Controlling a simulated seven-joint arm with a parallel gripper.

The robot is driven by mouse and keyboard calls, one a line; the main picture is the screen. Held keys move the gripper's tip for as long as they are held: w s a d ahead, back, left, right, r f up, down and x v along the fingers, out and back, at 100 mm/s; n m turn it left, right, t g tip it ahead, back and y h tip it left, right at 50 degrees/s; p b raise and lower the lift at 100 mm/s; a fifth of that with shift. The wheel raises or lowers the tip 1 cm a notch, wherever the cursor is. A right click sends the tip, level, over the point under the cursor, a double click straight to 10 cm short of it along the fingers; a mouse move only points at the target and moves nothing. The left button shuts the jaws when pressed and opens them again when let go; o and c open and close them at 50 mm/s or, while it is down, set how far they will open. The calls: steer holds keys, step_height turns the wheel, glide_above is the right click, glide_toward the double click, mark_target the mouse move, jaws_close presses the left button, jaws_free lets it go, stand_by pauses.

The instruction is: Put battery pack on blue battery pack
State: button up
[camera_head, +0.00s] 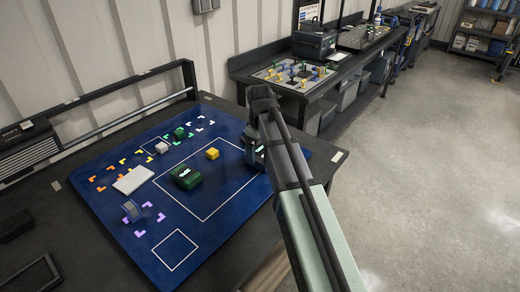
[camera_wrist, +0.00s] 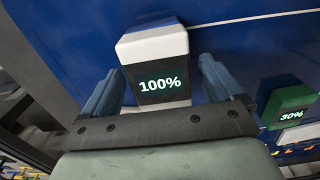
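A white-topped battery pack (camera_wrist: 155,65) with a dark face reading "100%" is between the fingers of my gripper (camera_wrist: 164,85) in the wrist view. The fingers stand apart with a narrow gap beside the pack, so the gripper looks open around it. In the head view my gripper (camera_head: 254,148) is low over the right edge of the blue mat and mostly hides that pack. A green battery pack (camera_head: 185,177) rests inside the large white outline; in the wrist view a green pack (camera_wrist: 289,105) reads "30%".
The small white square outline at the front is empty. A rail runs behind.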

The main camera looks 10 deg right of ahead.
mark_target(260, 149)
steer(key=shift+r, duration=0.15)
step_height(260, 149, up, 12)
stand_by(0.8)
